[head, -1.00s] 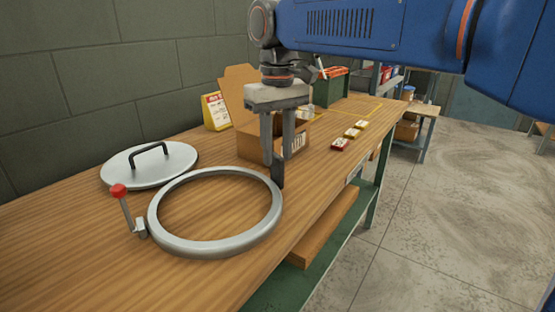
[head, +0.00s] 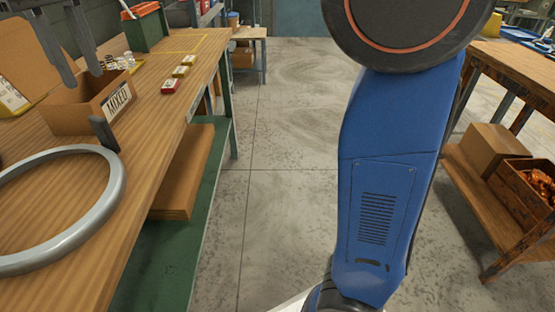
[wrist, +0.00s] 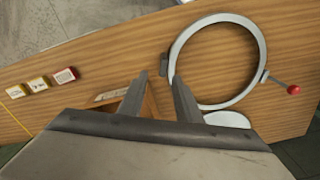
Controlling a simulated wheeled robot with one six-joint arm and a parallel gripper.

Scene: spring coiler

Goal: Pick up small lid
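A silver round lid shows only in part in the wrist view (wrist: 228,119), just past the ring and partly hidden by my gripper. I cannot tell whether it is the small lid, and no other lid is in view. The head view does not show it now. My gripper (head: 84,78) is open and empty, above the table near the open cardboard box (head: 88,107). In the wrist view, my gripper (wrist: 158,77) has its two fingers apart, between the box and the ring.
A metal ring (head: 108,195) with a red-knobbed lever (wrist: 293,89) lies on the wooden table (head: 160,140). Several small boxes (head: 171,86) sit along the table edge. A green bin (head: 147,27) stands farther back.

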